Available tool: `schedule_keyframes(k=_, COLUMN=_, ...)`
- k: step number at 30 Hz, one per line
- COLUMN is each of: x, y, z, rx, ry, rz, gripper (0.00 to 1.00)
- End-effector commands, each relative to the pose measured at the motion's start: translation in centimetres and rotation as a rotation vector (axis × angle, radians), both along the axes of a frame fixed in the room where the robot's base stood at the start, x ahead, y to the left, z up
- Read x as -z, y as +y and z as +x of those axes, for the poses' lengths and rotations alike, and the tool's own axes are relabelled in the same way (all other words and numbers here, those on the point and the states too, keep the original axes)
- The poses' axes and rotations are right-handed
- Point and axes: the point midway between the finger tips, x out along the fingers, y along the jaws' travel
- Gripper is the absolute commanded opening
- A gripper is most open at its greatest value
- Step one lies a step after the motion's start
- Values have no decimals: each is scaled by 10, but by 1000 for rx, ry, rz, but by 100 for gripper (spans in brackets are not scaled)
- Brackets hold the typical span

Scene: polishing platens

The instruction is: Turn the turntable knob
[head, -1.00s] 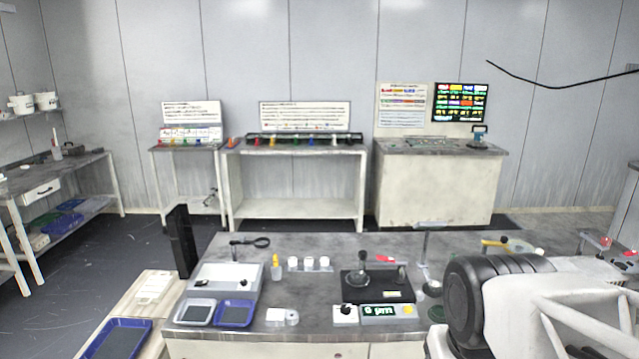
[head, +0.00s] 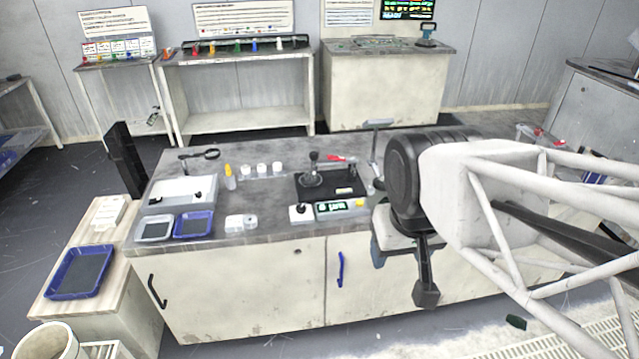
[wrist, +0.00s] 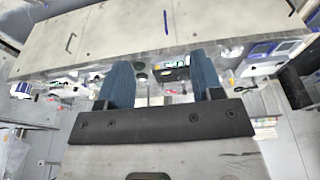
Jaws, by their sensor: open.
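In the head view, a small white control box (head: 301,216) with a black knob (head: 301,208) stands at the bench's front edge. A green-lit display (head: 340,206) is just right of it. Behind them is a black turntable unit (head: 325,186) with an upright handle on its disc. My gripper (head: 400,250) hangs to the right of the display, in front of the bench, apart from the knob. In the wrist view, my gripper (wrist: 160,68) shows two blue fingers spread apart with nothing held. The bench top appears upside down there, and I cannot clearly make out the knob.
Left of the knob on the bench (head: 240,185) are white cups (head: 261,170), a yellow bottle (head: 230,178), a small white block (head: 241,222) and two shallow trays (head: 193,225). A thin post (head: 375,155) stands right of the turntable. Cabinet doors (head: 240,290) form the bench front.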

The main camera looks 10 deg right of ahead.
Motion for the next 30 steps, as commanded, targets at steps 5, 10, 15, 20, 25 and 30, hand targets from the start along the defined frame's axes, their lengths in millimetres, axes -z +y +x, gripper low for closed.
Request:
schedule_keyframes(k=5, x=0, y=0, z=0, rx=0, ry=0, rz=0, gripper=60)
schedule_keyframes(k=10, x=0, y=0, z=0, rx=0, ry=0, rz=0, gripper=60)
schedule_keyframes(k=15, x=0, y=0, z=2, rx=-4, ry=1, rz=-1, gripper=60)
schedule_keyframes(k=20, x=-2, y=1, z=12, rx=-27, ry=5, rz=-5, gripper=60)
schedule_keyframes(k=25, x=-5, y=2, z=34, rx=-79, ry=18, rz=-15, gripper=60)
schedule_keyframes(k=30, x=-7, y=5, z=66, rx=-153, ry=31, rz=-29, gripper=60)
